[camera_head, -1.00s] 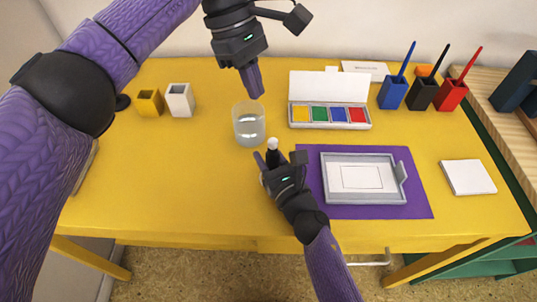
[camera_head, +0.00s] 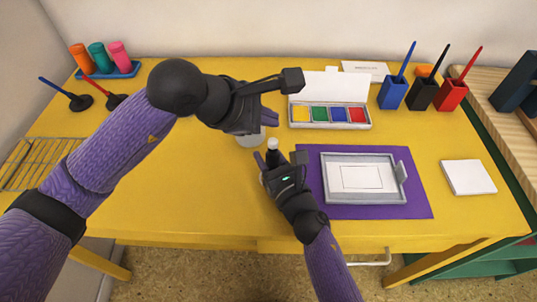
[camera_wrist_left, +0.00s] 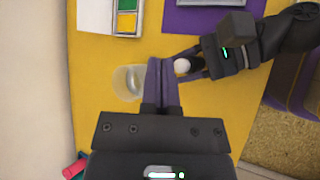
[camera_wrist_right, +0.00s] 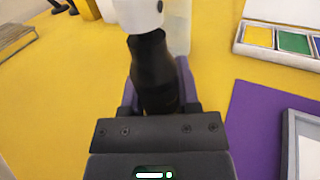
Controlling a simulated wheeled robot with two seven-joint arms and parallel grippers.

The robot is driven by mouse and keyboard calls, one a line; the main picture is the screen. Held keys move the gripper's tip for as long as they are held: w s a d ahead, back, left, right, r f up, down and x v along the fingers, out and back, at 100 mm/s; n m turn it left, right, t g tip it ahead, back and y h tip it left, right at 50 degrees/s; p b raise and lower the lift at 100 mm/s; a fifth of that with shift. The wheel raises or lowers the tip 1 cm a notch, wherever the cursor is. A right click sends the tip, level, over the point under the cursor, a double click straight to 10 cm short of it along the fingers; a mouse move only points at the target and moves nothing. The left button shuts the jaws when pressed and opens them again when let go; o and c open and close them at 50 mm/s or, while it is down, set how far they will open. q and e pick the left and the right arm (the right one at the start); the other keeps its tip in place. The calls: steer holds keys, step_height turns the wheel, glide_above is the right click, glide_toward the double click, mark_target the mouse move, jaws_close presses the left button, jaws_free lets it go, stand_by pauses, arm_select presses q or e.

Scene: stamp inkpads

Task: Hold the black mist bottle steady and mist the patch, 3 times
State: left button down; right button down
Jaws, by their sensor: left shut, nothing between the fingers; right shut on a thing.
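The black mist bottle (camera_wrist_right: 152,70) stands upright with its white nozzle head (camera_wrist_right: 138,14) on top; the head also shows in the head view (camera_head: 272,144). My right gripper (camera_head: 273,160) is shut on the bottle's body from the front. My left gripper (camera_head: 268,119) is shut and empty, just above and behind the bottle. In the left wrist view its closed fingertips (camera_wrist_left: 162,64) are left of the white head (camera_wrist_left: 182,66), close to it; I cannot tell if they touch. The white patch (camera_head: 362,177) lies in a grey tray (camera_head: 333,197) on a purple mat (camera_head: 420,208).
A clear glass of water (camera_head: 250,140) stands just behind the bottle, partly hidden by my left gripper. An open paint box (camera_head: 330,124) lies at the back. Colored brush holders (camera_head: 422,92) stand back right. A white pad (camera_head: 468,177) lies at right. The table's left middle is clear.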

arm_select(q)
steer(key=shift+f, duration=1.4)
steer(key=shift+f, duration=0.1)
stand_by(0.8)
steer(key=shift+f, duration=0.45)
stand_by(0.3)
steer(key=shift+r, duration=0.6)
steer(key=shift+r, duration=0.1)
steer(key=shift+r, duration=2.9)
